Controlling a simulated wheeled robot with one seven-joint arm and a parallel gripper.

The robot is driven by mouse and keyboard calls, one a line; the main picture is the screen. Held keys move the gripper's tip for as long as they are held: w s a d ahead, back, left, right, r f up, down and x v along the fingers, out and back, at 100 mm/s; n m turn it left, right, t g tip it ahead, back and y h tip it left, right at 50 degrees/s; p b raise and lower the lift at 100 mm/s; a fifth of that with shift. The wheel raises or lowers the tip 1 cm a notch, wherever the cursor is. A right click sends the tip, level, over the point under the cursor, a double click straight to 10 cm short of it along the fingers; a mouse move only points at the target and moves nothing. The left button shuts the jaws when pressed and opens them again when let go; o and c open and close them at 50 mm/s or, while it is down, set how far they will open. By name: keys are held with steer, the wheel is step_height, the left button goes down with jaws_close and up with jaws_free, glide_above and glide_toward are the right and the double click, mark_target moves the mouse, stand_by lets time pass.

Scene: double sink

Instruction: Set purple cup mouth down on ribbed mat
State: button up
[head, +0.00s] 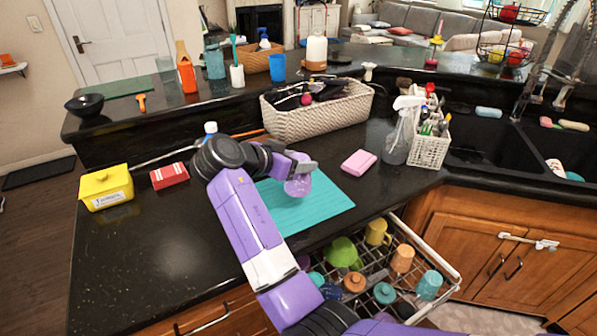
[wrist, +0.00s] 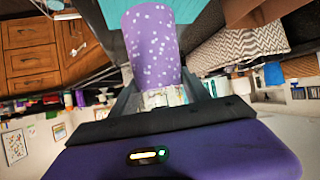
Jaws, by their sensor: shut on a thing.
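The purple cup (head: 298,186) has pale speckles and is held over the teal ribbed mat (head: 325,205), which lies on the black counter. My gripper (head: 301,168) is shut on the cup. In the wrist view the cup (wrist: 150,45) extends from between my fingers toward the mat (wrist: 185,10). I cannot tell which end is its mouth, nor whether it touches the mat. My arm hides the mat's left part.
A pink sponge (head: 359,162) lies right of the mat, with a spray bottle (head: 399,138) beyond it. A wicker basket (head: 300,122) stands behind. A pulled-out dish rack (head: 447,280) with several cups is below the counter edge. A yellow box (head: 106,188) stands left.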

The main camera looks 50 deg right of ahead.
steer(key=shift+f+b, duration=2.65)
steer(key=shift+f, duration=1.2)
steer(key=o, duration=1.4)
steer(key=shift+o, duration=0.2)
